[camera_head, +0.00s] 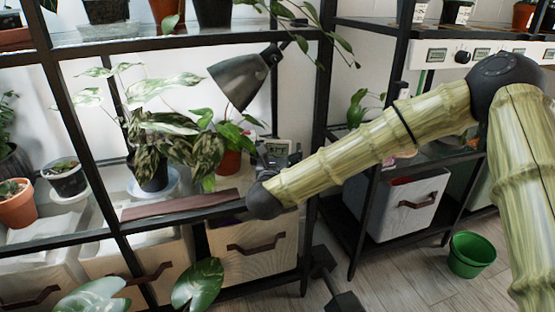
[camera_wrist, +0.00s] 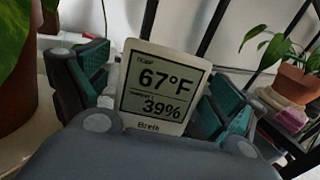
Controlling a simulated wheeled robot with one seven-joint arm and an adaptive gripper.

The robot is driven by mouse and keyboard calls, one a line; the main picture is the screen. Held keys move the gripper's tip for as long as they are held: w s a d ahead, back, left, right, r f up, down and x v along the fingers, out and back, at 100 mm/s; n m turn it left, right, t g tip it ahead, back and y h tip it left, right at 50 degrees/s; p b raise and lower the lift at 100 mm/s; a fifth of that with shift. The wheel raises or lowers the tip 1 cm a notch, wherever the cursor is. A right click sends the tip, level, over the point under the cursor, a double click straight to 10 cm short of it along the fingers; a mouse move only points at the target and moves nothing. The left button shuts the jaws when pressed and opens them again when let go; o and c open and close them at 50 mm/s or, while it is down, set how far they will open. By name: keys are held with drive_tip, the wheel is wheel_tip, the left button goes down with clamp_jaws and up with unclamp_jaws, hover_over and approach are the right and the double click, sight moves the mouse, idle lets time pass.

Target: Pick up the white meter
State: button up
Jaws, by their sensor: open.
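The white meter (camera_wrist: 160,90) stands upright in the middle of the wrist view, its display reading 67°F and 39%. It is tilted slightly in that picture. My gripper (camera_wrist: 155,85) is open, with one teal-padded finger on each side of the meter. I cannot tell whether either finger touches it. The meter's lower edge is hidden behind my gripper's body. In the head view the meter (camera_head: 279,147) shows small at my gripper (camera_head: 274,158), above the shelf's front edge.
A variegated plant (camera_head: 150,125) is to the left. A dark wooden strip (camera_head: 180,204) lies along the shelf front. Black shelf posts (camera_head: 321,100) rise close by on the right.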

drive_tip(key=c, duration=1.1)
drive_tip(key=shift+c, duration=0.2)
